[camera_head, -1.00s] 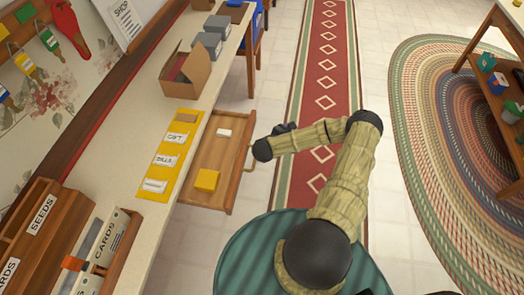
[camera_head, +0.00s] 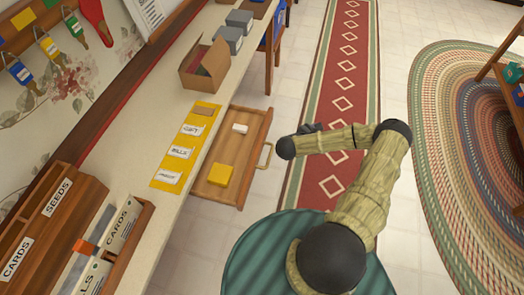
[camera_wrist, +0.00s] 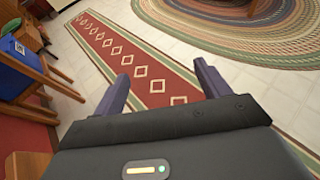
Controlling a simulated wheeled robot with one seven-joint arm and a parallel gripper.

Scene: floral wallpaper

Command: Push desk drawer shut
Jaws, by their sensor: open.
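The wooden desk drawer (camera_head: 228,160) stands pulled out from under the long desk (camera_head: 140,210) in the head view. It holds a yellow block (camera_head: 220,174) and a small white block (camera_head: 240,128). Its brass handle (camera_head: 265,156) is on the front at the right. My gripper (camera_head: 308,129) is to the right of the drawer front, apart from the handle, and mostly hidden behind my arm there. In the wrist view my gripper (camera_wrist: 160,92) shows two spread fingers with nothing between them, over the floor and runner. The drawer is not clearly visible in the wrist view.
A yellow mat (camera_head: 170,172) with labelled slips, an open cardboard box (camera_head: 205,68) and wooden card boxes (camera_head: 50,215) sit on the desk. A blue-draped chair (camera_head: 270,40) stands beyond the drawer. A red runner (camera_head: 333,90) and open floor lie right of it.

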